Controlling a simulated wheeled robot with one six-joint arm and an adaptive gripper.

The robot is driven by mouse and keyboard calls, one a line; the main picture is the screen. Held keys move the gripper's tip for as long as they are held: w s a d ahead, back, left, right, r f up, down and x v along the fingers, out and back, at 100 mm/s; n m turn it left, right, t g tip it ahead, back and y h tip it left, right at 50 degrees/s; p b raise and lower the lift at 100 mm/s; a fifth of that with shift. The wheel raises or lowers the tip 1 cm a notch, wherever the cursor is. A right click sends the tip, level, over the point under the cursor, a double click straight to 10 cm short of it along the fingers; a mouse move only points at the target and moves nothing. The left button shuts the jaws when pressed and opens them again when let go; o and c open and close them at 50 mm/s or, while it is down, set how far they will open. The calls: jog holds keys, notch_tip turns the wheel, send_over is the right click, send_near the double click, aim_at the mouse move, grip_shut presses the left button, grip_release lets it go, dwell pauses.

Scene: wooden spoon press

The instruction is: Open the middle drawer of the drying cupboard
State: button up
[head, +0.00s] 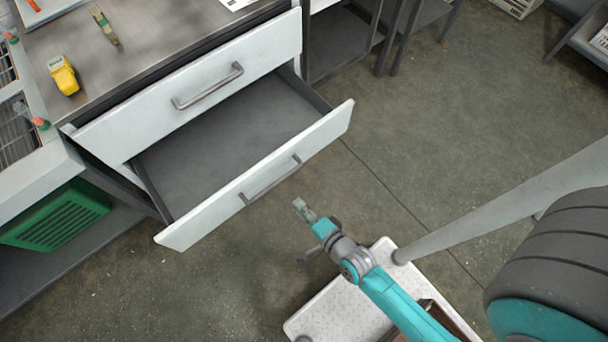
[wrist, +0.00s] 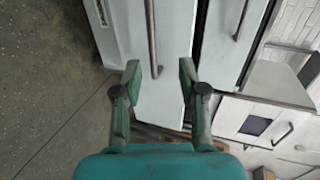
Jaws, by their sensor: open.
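The drying cupboard has a white top drawer front (head: 205,80) with a grey bar handle (head: 208,86). The drawer directly below it, which I take as the middle drawer (head: 255,180), is pulled well out. Its grey inside (head: 225,130) looks empty. Its bar handle (head: 270,181) is on the outer face. My gripper (head: 304,208) is open and empty, in front of that drawer and apart from its handle in the head view. In the wrist view, the handle (wrist: 151,35) lies ahead, between the directions of my open fingers (wrist: 159,70). Anything below the open drawer is hidden.
A yellow device (head: 63,75) and a small clip-like tool (head: 104,25) lie on the metal cupboard top. A green slatted crate (head: 56,215) is at the lower left. Bare concrete floor (head: 420,130) is free to the right of the drawer.

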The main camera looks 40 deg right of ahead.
jog(key=shift+s, duration=0.1)
dwell(0.7)
jog(key=s+r+n, duration=1.7)
jog(key=s+r, duration=0.2)
jog(key=r, duration=0.3)
jog(key=shift+s+d+n+t, duration=0.15)
jog(key=shift+d+n+t, duration=0.15)
jog(key=shift+n, duration=0.1)
